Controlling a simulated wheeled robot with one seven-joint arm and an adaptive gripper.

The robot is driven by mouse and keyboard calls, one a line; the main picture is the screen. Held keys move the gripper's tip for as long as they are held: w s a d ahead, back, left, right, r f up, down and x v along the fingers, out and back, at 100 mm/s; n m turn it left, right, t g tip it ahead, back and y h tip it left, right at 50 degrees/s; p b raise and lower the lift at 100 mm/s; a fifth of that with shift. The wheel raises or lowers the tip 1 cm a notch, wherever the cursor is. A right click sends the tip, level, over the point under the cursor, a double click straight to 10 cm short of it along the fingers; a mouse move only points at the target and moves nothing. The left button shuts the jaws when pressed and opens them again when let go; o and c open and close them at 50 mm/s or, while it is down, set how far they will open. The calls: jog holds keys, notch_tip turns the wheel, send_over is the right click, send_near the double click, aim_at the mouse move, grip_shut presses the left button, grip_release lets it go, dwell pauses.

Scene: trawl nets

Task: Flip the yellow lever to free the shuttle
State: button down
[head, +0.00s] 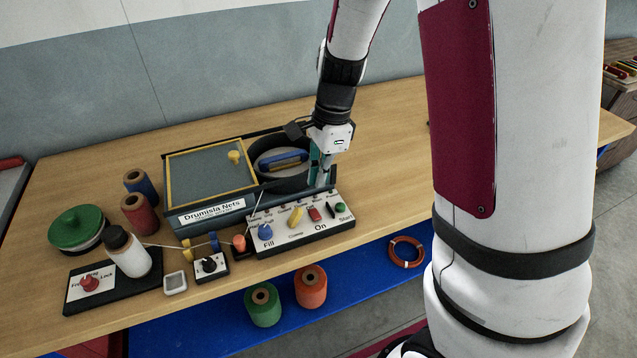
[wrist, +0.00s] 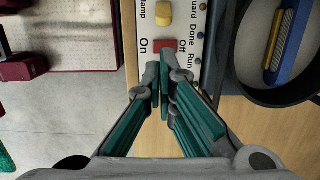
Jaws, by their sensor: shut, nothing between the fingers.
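The yellow lever (head: 296,216) stands on the white control panel (head: 262,247), above the word Clamp. It also shows at the top of the wrist view (wrist: 163,14). The shuttle (head: 283,160), blue with a yellowish middle, lies inside the dark round drum (head: 262,183); part of it shows in the wrist view (wrist: 284,42). My gripper (head: 326,178) points down beside the drum, behind the panel's right part. In the wrist view my gripper (wrist: 160,78) is shut and empty, its fingertips close to the red switch (wrist: 165,46). I cannot tell whether they touch it.
The panel also has a blue knob (head: 265,231) and a green button (head: 339,208). A yellow-framed lid (head: 205,178) with a yellow knob lies left of the drum. Spools, a white bottle (head: 130,257) and small switches crowd the left. The table right of my gripper looks clear.

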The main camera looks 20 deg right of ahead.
aim_at(295, 217)
jog(key=f, duration=0.2)
jog(key=a+f, duration=0.1)
jog(key=f, duration=0.5)
jog(key=shift+a+f, duration=0.15)
jog(key=shift+f, duration=0.05)
jog(key=shift+a+r, duration=0.1)
jog(key=shift+r+h+p, duration=0.1)
jog(key=shift+h+p, duration=0.3)
jog(key=shift+p, duration=0.05)
